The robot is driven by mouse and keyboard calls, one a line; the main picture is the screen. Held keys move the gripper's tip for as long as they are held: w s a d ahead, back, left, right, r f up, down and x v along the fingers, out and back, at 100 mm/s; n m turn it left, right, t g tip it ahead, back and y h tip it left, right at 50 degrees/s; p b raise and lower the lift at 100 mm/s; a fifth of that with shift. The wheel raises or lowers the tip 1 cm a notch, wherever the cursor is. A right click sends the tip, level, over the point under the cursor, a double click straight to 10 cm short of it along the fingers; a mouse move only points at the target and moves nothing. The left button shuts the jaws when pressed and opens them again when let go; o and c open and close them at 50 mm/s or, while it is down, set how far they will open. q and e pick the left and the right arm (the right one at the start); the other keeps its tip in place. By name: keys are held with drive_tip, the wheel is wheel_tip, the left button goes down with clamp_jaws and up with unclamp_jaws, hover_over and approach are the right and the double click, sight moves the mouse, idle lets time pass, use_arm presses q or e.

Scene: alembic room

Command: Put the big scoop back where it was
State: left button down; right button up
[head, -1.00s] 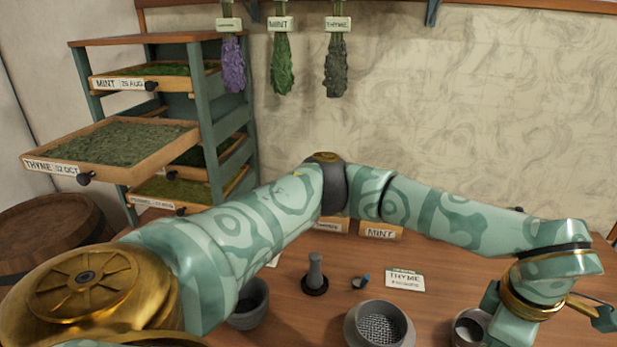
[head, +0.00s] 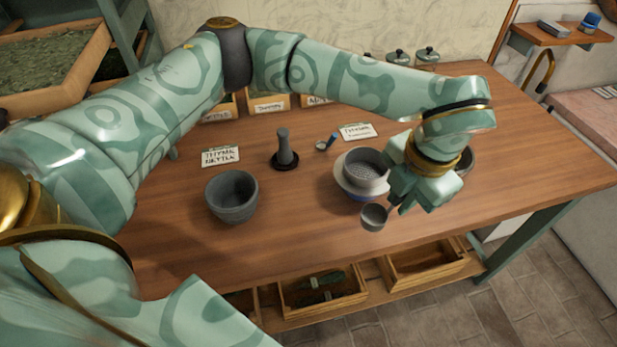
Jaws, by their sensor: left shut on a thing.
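The big scoop (head: 374,217) shows as a grey round cup near the front of the table. My left gripper (head: 396,203) comes over the table from the left and is shut on the scoop's handle, most of which the fingers hide. The scoop hangs just in front of a sieve, and its exact height above the table is hard to tell. My right gripper is not in view.
A grey sieve (head: 366,165) sits on a pale bowl (head: 352,187). Open drawers (head: 428,264) jut below the front edge. The table's right end (head: 540,160) is clear.

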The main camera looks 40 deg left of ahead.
use_arm(q)
drive_tip(key=a+f, duration=0.3)
drive_tip(key=a, duration=0.1)
drive_tip(key=a+f+b, duration=0.1)
drive_tip(key=a+f, duration=0.2)
drive_tip(key=a, duration=0.1)
drive_tip(key=a+f+b, duration=0.1)
drive_tip(key=a+f, duration=0.1)
drive_tip(key=a, duration=0.3)
drive_tip(key=shift+f, duration=0.4)
drive_tip(key=shift+a+f, duration=0.2)
drive_tip(key=shift+f, duration=0.05)
drive_tip(key=f, duration=0.1)
drive_tip(key=f+b, duration=0.1)
drive_tip(key=f, duration=0.1)
drive_tip(key=shift+a+f, duration=0.2)
drive_tip(key=shift+f, duration=0.1)
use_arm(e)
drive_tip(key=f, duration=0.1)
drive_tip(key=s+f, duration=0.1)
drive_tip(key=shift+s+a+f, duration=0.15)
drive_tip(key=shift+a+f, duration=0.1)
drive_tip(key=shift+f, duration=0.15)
use_arm(q)
drive_tip(key=shift+s, duration=0.1)
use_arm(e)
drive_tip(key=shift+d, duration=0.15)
